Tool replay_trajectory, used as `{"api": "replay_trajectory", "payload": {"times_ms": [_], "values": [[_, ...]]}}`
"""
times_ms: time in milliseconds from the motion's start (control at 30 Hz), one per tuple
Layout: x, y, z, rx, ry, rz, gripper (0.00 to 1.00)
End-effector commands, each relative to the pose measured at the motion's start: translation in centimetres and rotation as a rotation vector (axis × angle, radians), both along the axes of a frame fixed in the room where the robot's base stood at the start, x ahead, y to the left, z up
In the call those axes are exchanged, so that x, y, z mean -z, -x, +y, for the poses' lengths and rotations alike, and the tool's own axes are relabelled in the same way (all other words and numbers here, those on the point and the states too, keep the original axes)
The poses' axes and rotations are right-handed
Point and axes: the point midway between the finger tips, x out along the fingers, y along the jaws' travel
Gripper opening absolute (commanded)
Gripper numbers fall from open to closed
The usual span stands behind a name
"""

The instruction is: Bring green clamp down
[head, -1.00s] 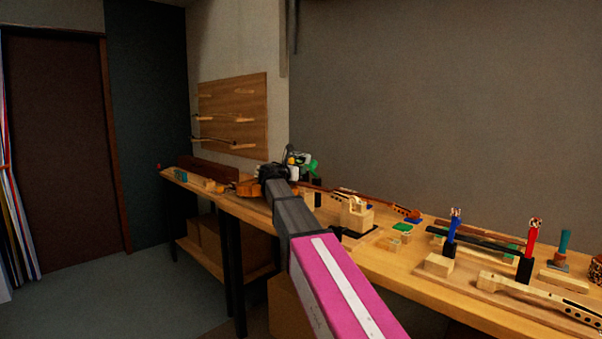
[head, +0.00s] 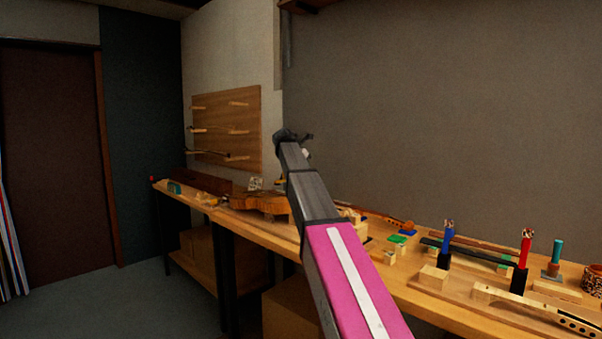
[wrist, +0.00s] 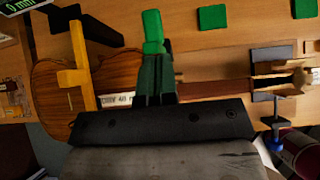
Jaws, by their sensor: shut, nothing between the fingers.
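My gripper (wrist: 153,45) is shut with nothing between its fingers. In the head view my gripper (head: 302,137) is small and dark, raised above the bench in front of the grey wall. A yellow clamp-like bar (wrist: 77,62) crosses the violin body, and a blue clamp (wrist: 277,130) stands at the lower right of the wrist view.
The wooden bench (head: 440,300) runs along the wall. It holds a violin body (head: 262,201), a blue-handled tool (head: 449,236), a red-handled tool (head: 525,247) and wooden blocks (head: 433,278). A wooden rack board (head: 226,115) hangs on the wall. The space above the bench is free.

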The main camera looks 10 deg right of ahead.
Motion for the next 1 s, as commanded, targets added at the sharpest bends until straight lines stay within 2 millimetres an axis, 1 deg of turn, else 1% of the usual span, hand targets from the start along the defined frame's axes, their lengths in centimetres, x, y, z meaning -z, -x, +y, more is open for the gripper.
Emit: {"api": "replay_trajectory", "payload": {"times_ms": [33, 200, 533, 1000], "values": [[-0.2, -0.5, -0.4, 0.001, -0.029, 0.021, 0.0], [-0.4, -1.0, -1.2, 0.001, -0.112, 0.081, 0.0], [-0.5, -1.4, -1.9, 0.0, -0.105, 0.076, 0.0], [-0.6, -1.5, -2.1, 0.001, -0.102, 0.075, 0.0]]}}
